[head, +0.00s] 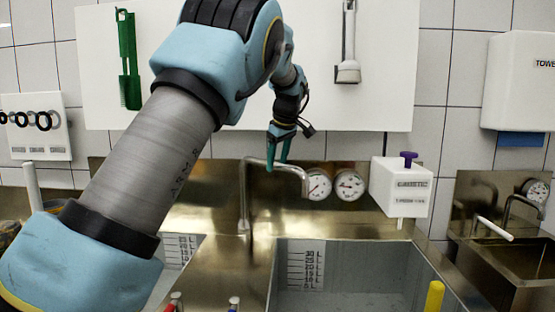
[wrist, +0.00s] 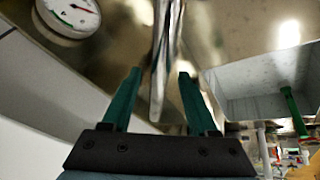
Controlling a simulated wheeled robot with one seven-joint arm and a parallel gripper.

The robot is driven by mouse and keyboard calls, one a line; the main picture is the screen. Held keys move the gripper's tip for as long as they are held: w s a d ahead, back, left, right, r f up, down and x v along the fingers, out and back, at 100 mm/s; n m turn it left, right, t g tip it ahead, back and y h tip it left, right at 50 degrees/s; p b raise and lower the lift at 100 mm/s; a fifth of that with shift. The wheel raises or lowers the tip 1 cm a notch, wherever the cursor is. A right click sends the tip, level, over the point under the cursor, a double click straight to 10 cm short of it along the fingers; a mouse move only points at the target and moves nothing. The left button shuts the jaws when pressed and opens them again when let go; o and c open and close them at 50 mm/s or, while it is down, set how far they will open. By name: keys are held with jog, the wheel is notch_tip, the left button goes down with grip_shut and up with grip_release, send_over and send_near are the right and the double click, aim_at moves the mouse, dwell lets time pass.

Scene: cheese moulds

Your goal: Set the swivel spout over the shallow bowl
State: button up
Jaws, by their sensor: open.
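The swivel spout (head: 275,165) is a bent metal pipe rising from the steel deck between two sunk bowls. Its arm reaches right, with its tip near the back of the right bowl (head: 350,285). The left bowl (head: 174,262) is partly hidden by my arm. Both bowls carry litre scales; I cannot tell which is shallower. My gripper (head: 278,165) is at the spout's horizontal arm, its green fingers pointing down. In the wrist view, the spout (wrist: 162,60) passes between the open fingers of my gripper (wrist: 160,75), with no clear grip on it.
Two round gauges (head: 333,184) sit on the back panel right of the spout. A white dispenser box (head: 401,188) stands further right. A yellow-capped post (head: 434,297) rises at the front right. A smaller sink (head: 520,260) is at far right. A green brush (head: 128,60) hangs upper left.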

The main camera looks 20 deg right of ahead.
grip_shut()
dwell(0.5)
dwell(0.9)
